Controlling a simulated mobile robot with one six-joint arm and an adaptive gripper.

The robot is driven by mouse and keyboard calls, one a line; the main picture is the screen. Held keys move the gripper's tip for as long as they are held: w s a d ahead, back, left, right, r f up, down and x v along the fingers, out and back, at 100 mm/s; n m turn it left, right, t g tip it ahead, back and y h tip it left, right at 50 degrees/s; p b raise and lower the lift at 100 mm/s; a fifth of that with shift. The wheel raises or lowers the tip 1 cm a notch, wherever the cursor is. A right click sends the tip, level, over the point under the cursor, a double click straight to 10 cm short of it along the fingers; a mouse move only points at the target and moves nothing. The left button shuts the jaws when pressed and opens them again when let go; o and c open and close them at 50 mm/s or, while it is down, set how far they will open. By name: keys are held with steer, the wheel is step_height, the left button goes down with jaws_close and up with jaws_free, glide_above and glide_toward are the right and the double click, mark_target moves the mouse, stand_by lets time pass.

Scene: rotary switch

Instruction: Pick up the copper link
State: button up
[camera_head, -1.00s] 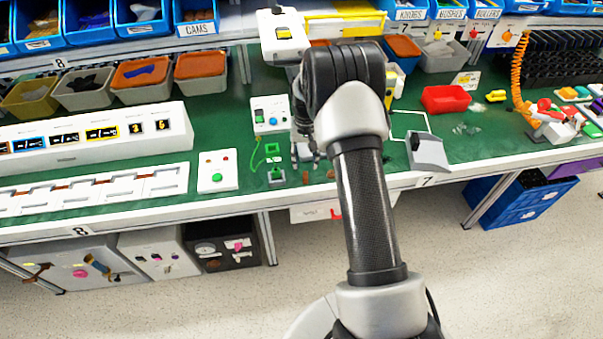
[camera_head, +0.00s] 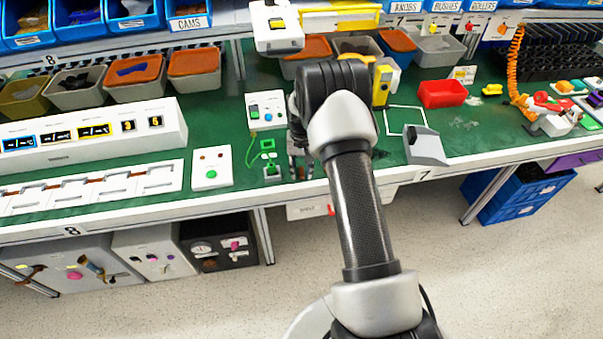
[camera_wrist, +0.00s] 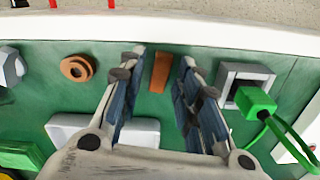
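The copper link (camera_wrist: 161,72) is a small flat brown-orange bar on the green bench mat. In the wrist view it shows in the gap between the fingertips of my gripper (camera_wrist: 159,58), with bare mat visible on both sides of it. The fingers are apart and hold nothing. How far the fingertips are above the mat I cannot tell. In the head view my gripper (camera_head: 300,164) is over the bench near the front edge, partly hidden by my arm. I cannot make out the link there.
A copper ring (camera_wrist: 77,68) lies to the left in the wrist view. A grey socket (camera_wrist: 243,78) with a green plug (camera_wrist: 255,103) and cable is close on the right. A white button box (camera_head: 212,168) and a grey wedge-shaped stand (camera_head: 425,147) are on the bench (camera_head: 230,105).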

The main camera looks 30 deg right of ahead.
jaws_close()
